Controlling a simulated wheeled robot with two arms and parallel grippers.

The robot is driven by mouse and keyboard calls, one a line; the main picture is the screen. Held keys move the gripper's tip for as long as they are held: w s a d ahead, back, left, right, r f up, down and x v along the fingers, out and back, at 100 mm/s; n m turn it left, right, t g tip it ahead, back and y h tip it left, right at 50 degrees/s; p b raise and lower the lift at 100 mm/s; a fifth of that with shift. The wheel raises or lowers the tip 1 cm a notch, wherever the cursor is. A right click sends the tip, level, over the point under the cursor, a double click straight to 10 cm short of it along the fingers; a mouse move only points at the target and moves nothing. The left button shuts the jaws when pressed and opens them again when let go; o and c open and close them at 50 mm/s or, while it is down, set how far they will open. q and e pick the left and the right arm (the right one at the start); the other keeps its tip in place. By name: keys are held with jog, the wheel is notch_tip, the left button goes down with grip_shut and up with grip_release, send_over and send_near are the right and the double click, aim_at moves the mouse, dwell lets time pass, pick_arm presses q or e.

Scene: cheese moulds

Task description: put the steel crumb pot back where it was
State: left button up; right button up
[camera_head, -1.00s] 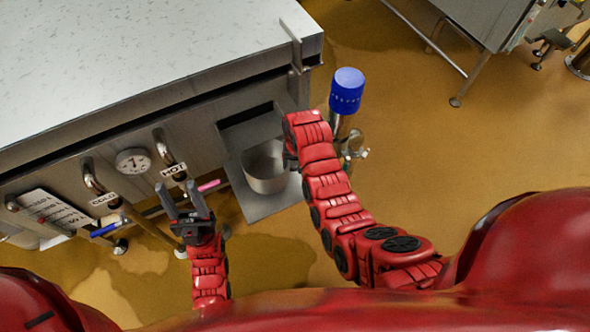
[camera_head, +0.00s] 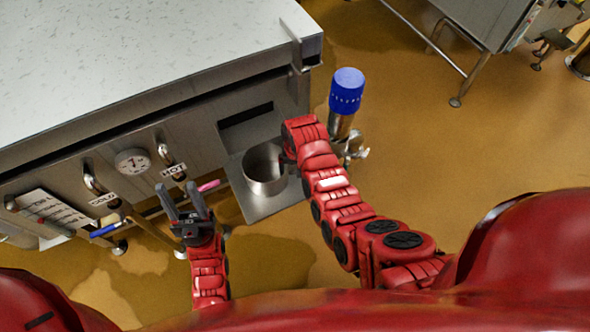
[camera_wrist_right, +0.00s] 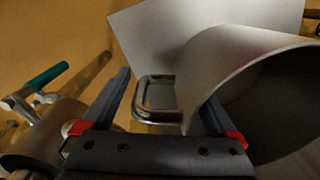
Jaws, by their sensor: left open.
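The steel crumb pot (camera_head: 262,184) looks upright over a square metal shelf (camera_head: 255,208) at the front of the steel unit; I cannot tell whether its base touches the shelf. In the right wrist view the pot's curved wall (camera_wrist_right: 215,62) and open mouth fill the right side. Its loop handle (camera_wrist_right: 152,112) lies between the spread fingers of my right gripper (camera_wrist_right: 168,88). The right finger is close to the pot's wall; contact is unclear. In the head view these fingers are mostly hidden by my wrist. My left gripper (camera_head: 181,188) is open and empty, left of the shelf.
The steel unit (camera_head: 130,60) has a dark slot (camera_head: 245,115) behind the pot, a dial (camera_head: 132,161) and hot and cold pipe handles. A blue-capped post (camera_head: 346,92) stands close right of my right arm. Open floor (camera_head: 430,150) lies further right.

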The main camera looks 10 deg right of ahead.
notch_tip(320, 180, up, 12)
jog(key=p, duration=0.3)
jog(key=shift+d+r, duration=0.15)
jog(key=shift+r, duration=0.05)
jog(key=shift+f, duration=0.1)
dwell(0.6)
